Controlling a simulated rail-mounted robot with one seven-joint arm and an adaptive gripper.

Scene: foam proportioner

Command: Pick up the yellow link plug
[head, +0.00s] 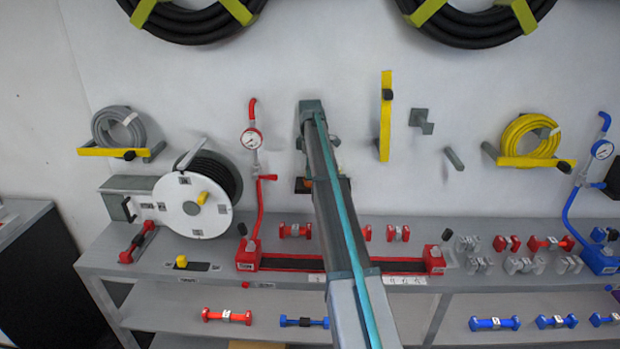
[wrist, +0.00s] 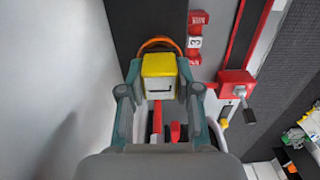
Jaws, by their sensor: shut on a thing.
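The yellow link plug (wrist: 159,66) shows in the wrist view as a block with a yellow top and a pale front with a dark slot. It sits between the two fingers of my gripper (wrist: 158,90), which are shut on it. An orange ring (wrist: 160,42) shows just beyond the plug; I cannot tell whether it touches it. In the head view my arm reaches over the bench toward the wall, and it hides most of my gripper and the plug.
The grey bench (head: 110,259) carries a red rail fixture (head: 247,257), red and grey couplings, and a small yellow-topped piece (head: 181,262) at the left. A hose reel (head: 193,205) stands behind. Yellow brackets (head: 385,115) and a red gauge (head: 252,138) stick out from the wall.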

